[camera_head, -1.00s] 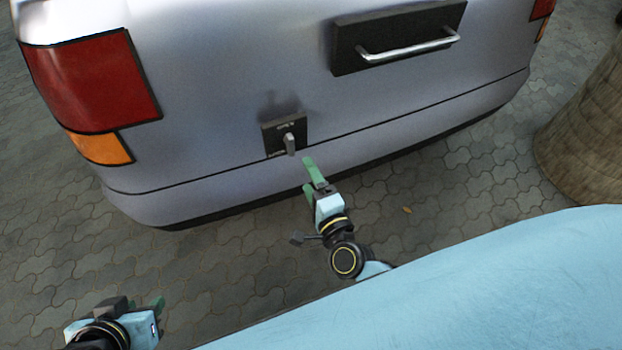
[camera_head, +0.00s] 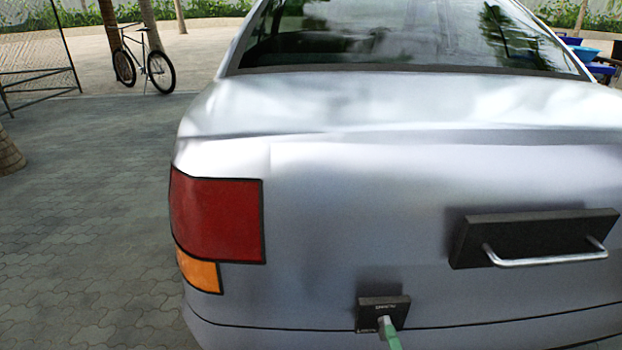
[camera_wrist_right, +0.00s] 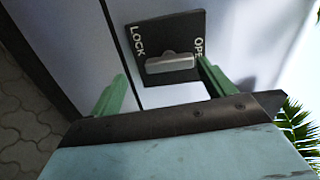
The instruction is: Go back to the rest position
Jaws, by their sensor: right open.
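My right gripper (camera_wrist_right: 163,88) is open in the right wrist view. Its two green fingers are apart, with the grey latch knob (camera_wrist_right: 171,63) in the gap near their tips. I cannot tell whether they touch it. The knob sits on a black plate (camera_wrist_right: 185,25) marked LOCK on the left and OPE, partly hidden, on the right. In the head view the plate (camera_head: 370,303) is low on the silver car's rear, and a green finger of my right gripper (camera_head: 391,338) shows just below the knob (camera_head: 384,324). My left gripper is out of view.
The silver car (camera_head: 330,230) fills the middle and right. A black block with a metal handle (camera_head: 545,260) sticks out at right. Paved ground (camera_head: 90,230) is open on the left. A bicycle (camera_head: 145,62) stands far back.

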